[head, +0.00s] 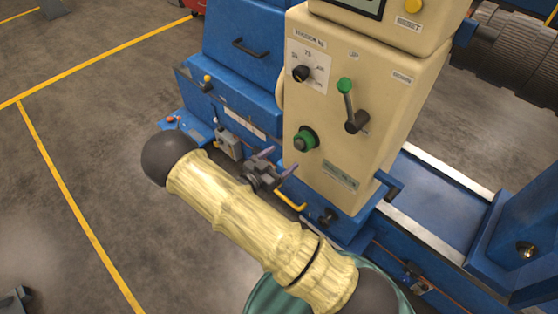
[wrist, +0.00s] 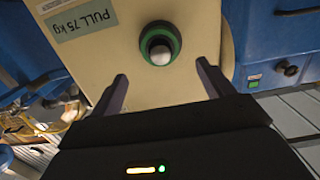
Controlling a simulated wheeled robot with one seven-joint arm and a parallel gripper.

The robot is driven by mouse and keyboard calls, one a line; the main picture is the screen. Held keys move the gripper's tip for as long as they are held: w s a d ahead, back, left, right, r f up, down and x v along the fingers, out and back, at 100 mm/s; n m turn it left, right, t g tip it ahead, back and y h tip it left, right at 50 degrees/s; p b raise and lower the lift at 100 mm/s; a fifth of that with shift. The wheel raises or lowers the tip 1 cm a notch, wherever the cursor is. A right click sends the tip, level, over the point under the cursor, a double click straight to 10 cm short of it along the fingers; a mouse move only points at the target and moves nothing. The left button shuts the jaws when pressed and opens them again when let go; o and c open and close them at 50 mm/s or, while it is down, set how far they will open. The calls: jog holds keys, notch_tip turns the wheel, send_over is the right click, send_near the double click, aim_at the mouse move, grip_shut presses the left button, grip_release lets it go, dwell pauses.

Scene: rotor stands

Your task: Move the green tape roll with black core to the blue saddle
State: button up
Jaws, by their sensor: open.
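A green ring with a dark core (head: 305,139), matching the tape roll, sits on the front of the cream cabinet (head: 340,110), below the dials. In the wrist view the green ring (wrist: 177,43) surrounds a dark core with a pale rounded tip. My gripper (head: 277,163) is open and empty, in front of the cabinet, low and left of the ring. In the wrist view its two fingers (wrist: 160,85) point toward the cabinet, spread wide, with the ring beyond and between them. I cannot tell which of several blue parts is the saddle; one blue block (head: 515,235) stands at right.
A ribbed dark cylinder (head: 510,52) is at upper right. Open floor (head: 95,170) lies left.

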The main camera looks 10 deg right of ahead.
aim_at(296, 146)
jog(key=shift+b+x, duration=0.85)
jog(key=shift+x, duration=4.2)
jog(key=c, duration=0.9)
jog(key=shift+o, duration=0.2)
jog(key=shift+r, duration=0.15)
jog(key=shift+s+a, duration=0.1)
jog(key=shift+a, duration=0.05)
jog(key=v, duration=0.8)
jog(key=shift+s+a, duration=0.15)
jog(key=shift+a, duration=0.05)
